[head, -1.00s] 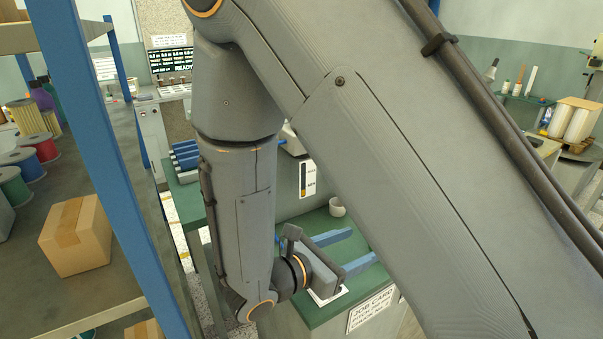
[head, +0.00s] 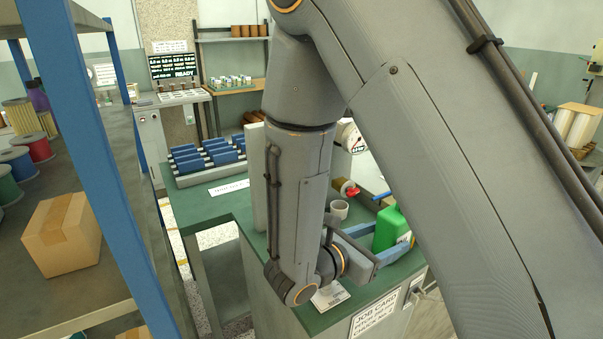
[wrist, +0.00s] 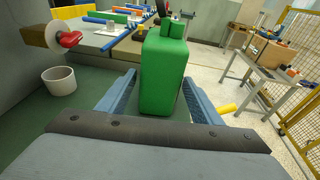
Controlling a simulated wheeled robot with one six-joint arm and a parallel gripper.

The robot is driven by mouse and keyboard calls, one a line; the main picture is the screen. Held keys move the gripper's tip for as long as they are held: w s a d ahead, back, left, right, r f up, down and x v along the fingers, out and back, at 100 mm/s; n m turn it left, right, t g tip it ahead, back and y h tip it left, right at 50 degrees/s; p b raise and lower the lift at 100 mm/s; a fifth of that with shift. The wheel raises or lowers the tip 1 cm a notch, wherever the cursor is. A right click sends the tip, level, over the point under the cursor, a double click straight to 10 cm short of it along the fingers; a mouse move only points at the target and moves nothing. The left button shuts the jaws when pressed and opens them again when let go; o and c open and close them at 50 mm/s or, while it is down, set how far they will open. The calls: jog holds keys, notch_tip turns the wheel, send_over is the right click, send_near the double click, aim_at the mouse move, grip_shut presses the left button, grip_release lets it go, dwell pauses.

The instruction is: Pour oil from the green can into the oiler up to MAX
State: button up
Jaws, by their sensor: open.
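The green can (head: 388,230) stands upright on the green bench top; it also fills the middle of the wrist view (wrist: 163,75). My gripper (head: 393,238) is open, with its blue fingers level and low over the bench. In the wrist view the fingers (wrist: 160,80) lie on either side of the can, with small gaps visible. The can's lower front is close to the gripper's palm. I cannot make out the oiler or its MAX mark; my arm covers part of the bench.
A yellow cylinder (wrist: 228,108) shows beside the right finger. Blue blocks (head: 205,156) stand on the bench behind. A shelf with a cardboard box (head: 62,234) is at left.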

aim_at(387, 218)
jog(key=c, duration=0.9)
jog(key=shift+r+p, duration=2.75)
jog(key=shift+r, duration=0.8)
jog(key=shift+c, duration=0.2)
